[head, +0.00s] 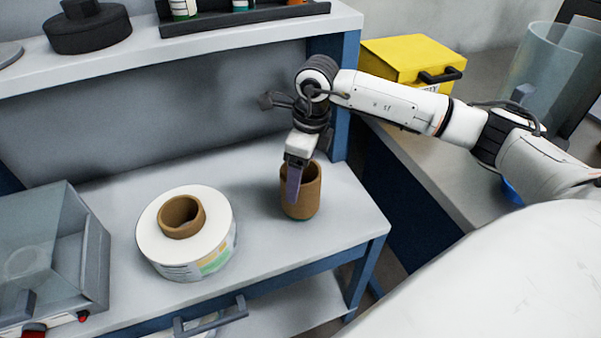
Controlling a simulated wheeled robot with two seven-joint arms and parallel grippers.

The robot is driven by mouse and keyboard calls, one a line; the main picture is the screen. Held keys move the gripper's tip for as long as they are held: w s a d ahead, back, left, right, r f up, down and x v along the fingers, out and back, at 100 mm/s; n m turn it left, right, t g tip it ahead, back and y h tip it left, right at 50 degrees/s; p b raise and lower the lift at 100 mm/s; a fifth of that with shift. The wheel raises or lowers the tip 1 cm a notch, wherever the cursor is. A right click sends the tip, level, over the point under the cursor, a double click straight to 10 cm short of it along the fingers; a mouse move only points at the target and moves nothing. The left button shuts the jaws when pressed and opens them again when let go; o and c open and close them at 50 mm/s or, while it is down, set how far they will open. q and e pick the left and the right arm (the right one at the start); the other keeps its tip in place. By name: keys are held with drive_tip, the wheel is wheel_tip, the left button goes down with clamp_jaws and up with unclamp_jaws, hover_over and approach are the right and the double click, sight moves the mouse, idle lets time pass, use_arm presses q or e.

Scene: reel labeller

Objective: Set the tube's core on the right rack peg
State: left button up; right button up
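A brown cardboard core (311,192) stands upright on the grey bench near its right end, with a green edge at its foot. My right gripper (293,182) points down at it. One purplish finger overlaps the core's near left wall; the other finger is hidden, so I cannot tell whether they grip. A white label roll (155,232) lies flat to the left, with another brown core (181,216) standing up out of its middle hole. I cannot make out a rack peg. My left gripper is out of view.
A clear-lidded grey machine (92,268) stands at the bench's left. A shelf above holds a black round object (88,28) and a dark tray (245,18) with small bottles. A yellow box (408,56) and a clear cylinder (548,72) stand on the right counter. Bench between roll and core is bare.

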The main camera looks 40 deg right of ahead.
drive_tip(key=shift+f, duration=0.4)
drive_tip(key=o, duration=1.2)
drive_tip(key=shift+c, duration=0.2)
wheel_tip(320, 180, up, 10)
drive_tip(key=s, duration=0.1)
drive_tip(key=shift+d+r, duration=0.15)
drive_tip(key=shift+d, duration=0.2)
